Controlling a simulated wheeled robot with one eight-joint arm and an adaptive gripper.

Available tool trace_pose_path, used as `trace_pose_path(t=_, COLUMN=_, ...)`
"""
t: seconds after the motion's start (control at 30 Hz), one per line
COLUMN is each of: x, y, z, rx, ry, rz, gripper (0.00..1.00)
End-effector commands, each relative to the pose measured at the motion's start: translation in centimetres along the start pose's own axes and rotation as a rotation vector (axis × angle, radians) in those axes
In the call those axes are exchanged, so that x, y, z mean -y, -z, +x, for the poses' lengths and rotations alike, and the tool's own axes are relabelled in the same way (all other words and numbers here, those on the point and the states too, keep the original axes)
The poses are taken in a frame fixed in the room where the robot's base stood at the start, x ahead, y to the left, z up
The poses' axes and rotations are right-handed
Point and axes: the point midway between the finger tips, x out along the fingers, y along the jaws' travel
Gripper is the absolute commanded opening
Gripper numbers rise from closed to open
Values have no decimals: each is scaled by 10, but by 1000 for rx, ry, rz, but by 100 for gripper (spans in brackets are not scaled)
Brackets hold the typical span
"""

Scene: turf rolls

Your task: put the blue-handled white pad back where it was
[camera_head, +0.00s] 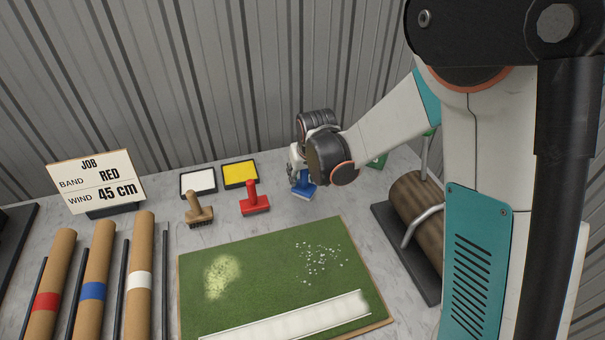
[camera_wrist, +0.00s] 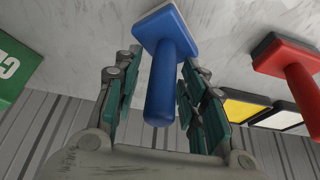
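The blue-handled pad (camera_head: 304,192) is upright at the back of the table, right of the red-handled tool, and appears to rest on the tabletop. In the wrist view its blue handle (camera_wrist: 163,85) stands up between my fingers, with a pale edge on its block. My gripper (camera_head: 298,168) is around the handle from above. In the wrist view my gripper (camera_wrist: 160,80) has its fingers apart on both sides of the handle, with a visible gap at least on the left. The pad's underside is hidden.
A red-handled tool (camera_head: 254,200) and a brown brush (camera_head: 198,210) stand left, before the white tray (camera_head: 198,183) and yellow tray (camera_head: 240,173). The turf mat (camera_head: 270,270) has a pale patch, white specks and a white strip. A roller (camera_head: 420,210) stands right; a green box (camera_head: 378,160) sits behind.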

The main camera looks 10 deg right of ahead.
Motion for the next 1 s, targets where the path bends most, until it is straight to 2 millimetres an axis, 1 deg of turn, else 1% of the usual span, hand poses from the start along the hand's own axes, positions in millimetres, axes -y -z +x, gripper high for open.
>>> trace_pose_path(t=0.03, x=0, y=0, z=-9, rx=0, ry=0, rz=0, gripper=38)
trace_pose_path(t=0.17, x=0, y=0, z=-33, rx=0, ry=0, rz=0, gripper=38)
trace_pose_path(t=0.3, x=0, y=0, z=-64, rx=0, ry=0, rz=0, gripper=38)
trace_pose_path(t=0.5, x=0, y=0, z=-99, rx=0, ry=0, rz=0, gripper=38)
trace_pose_path(t=0.63, x=0, y=0, z=-112, rx=0, ry=0, rz=0, gripper=38)
trace_pose_path(t=0.9, x=-1, y=-1, z=-121, rx=-2, ry=-1, rz=1, gripper=38)
trace_pose_path(t=0.97, x=-3, y=-3, z=-126, rx=-5, ry=-2, rz=4, gripper=38)
trace_pose_path(t=1.0, x=-5, y=-4, z=-132, rx=-9, ry=-3, rz=7, gripper=38)
